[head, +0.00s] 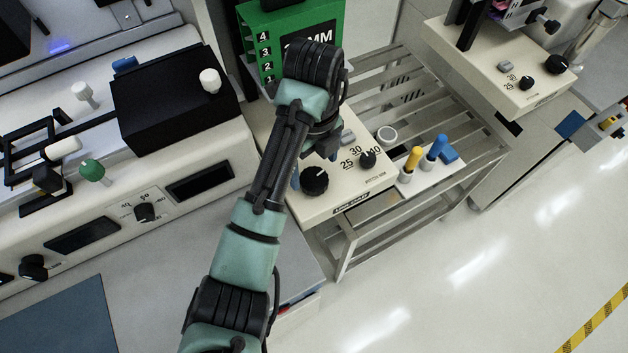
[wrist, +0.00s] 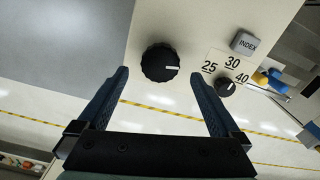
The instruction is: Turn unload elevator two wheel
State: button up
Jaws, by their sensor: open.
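A large black ribbed wheel (head: 314,180) sits at the front left corner of the cream elevator unit (head: 350,188). In the wrist view the wheel (wrist: 160,62) shows a white mark pointing right. My gripper (wrist: 159,75) is open, its two blue fingers apart and empty. The wheel appears between and just beyond the fingertips; I see no contact. In the head view my forearm and wrist hide much of the gripper. A smaller black selector knob (wrist: 226,88) with 25, 30 and 40 markings and a grey INDEX button (wrist: 245,43) lie right of the wheel.
A green numbered magazine (head: 290,30) stands behind my wrist. Yellow (head: 412,160) and blue (head: 436,147) handled pegs stand right of the unit. A slatted bench (head: 420,90) is beside it. Another similar unit (head: 500,70) is at upper right. Floor at right is clear.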

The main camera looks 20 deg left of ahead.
aim_at(314, 178)
jog(key=shift+f+b, duration=0.65)
jog(key=shift+f, duration=1.5)
jog(key=c, duration=1.4)
